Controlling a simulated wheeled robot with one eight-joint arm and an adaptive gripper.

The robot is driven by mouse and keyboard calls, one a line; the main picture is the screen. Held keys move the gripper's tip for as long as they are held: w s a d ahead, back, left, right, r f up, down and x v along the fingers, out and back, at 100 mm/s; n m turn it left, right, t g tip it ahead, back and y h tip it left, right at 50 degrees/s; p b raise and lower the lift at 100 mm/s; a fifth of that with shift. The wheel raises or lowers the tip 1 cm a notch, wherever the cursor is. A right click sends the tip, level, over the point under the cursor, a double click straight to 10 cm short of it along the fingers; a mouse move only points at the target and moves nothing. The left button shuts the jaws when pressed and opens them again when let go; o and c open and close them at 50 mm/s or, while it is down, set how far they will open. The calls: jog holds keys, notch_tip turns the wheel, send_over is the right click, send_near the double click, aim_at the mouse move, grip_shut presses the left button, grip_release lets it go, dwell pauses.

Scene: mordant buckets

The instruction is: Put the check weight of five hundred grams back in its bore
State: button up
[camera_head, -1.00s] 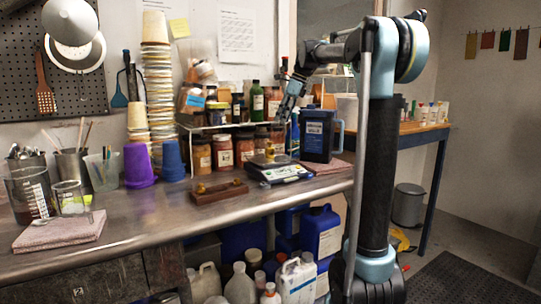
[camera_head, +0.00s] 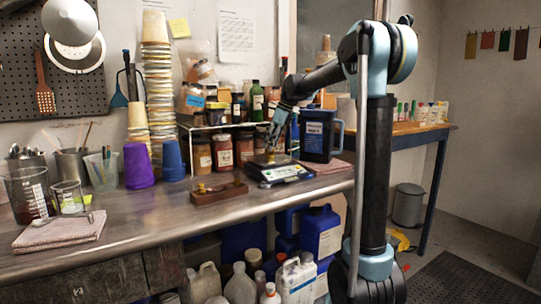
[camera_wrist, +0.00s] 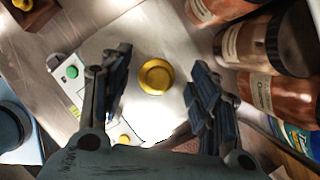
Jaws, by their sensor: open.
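A round brass weight (camera_wrist: 155,76) stands on the pan of the bench scale (camera_head: 285,175); its marking cannot be read. My gripper (camera_head: 273,143) is open, pointing down over the scale. In the wrist view my gripper (camera_wrist: 159,62) has one finger on each side of the weight, with a gap on both sides and nothing held. The wooden weight block (camera_head: 205,198) lies on the steel bench left of the scale, with small brass weights in it. Its corner (camera_wrist: 35,38) shows at top left in the wrist view. Its bores are too small to make out.
Labelled jars (camera_head: 222,152) stand behind the scale and lie close to my right finger in the wrist view. A dark blue jug (camera_head: 316,135) stands right of the scale. Purple (camera_head: 138,165) and blue cups stand further left.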

jog(key=shift+a+f, duration=0.2)
jog(key=shift+f, duration=0.3)
grip_shut()
jog(key=shift+r, duration=0.1)
